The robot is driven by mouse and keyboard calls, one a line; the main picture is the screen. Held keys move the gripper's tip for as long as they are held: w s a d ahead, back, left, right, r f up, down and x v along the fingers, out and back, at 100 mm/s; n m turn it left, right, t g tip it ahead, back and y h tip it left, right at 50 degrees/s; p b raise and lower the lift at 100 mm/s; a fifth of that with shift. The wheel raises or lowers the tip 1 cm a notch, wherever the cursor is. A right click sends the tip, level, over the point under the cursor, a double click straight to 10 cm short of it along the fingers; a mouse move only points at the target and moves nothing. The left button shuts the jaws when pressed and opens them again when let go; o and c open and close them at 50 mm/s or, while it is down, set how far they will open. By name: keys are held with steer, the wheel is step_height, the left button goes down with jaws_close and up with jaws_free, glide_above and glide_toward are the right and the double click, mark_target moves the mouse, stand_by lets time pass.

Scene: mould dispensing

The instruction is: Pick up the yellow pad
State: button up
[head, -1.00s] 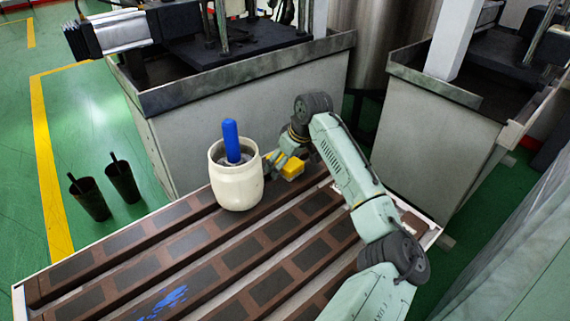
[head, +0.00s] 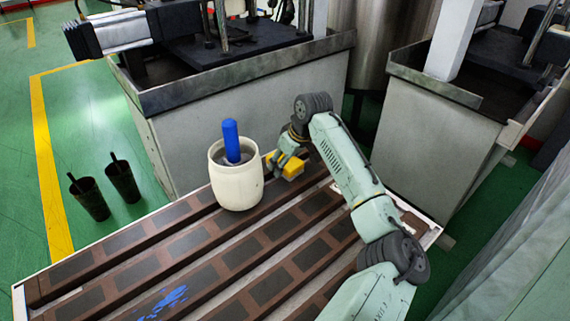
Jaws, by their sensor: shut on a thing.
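The yellow pad (head: 292,168) is a small block at my gripper, to the right of the white pot, near the far edge of the slatted table. My gripper (head: 279,168) is shut on the pad, and its fingers cover the pad's left part. I cannot tell whether the pad touches the slats or hangs just above them.
A white pot (head: 236,187) with a blue handle (head: 231,140) stands just left of my gripper. Blue smears (head: 170,301) mark the slatted table (head: 225,255) at the front. A grey machine base (head: 240,112) rises behind. Two dark cups (head: 122,182) stand on the floor at left.

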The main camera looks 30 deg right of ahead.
steer(key=shift+r, duration=0.15)
steer(key=shift+r, duration=0.2)
steer(key=b+v, duration=0.2)
steer(key=v, duration=0.1)
steer(key=shift+w+a+r, duration=0.1)
steer(key=shift+w+a, duration=0.05)
steer(key=shift+a, duration=0.2)
steer(key=s+a+b, duration=0.1)
steer(key=s+a, duration=0.1)
steer(key=s, duration=0.2)
steer(key=s+a+r+b, duration=0.1)
steer(key=s+a+b, duration=0.1)
steer(key=s, duration=0.3)
steer(key=s+a+b, duration=0.1)
steer(key=s+a, duration=0.1)
steer(key=s, duration=0.2)
steer(key=shift+s+a+r, duration=0.2)
steer(key=shift+s+r, duration=0.2)
steer(key=o, duration=0.6)
steer(key=shift+c, duration=0.2)
steer(key=c, duration=0.4)
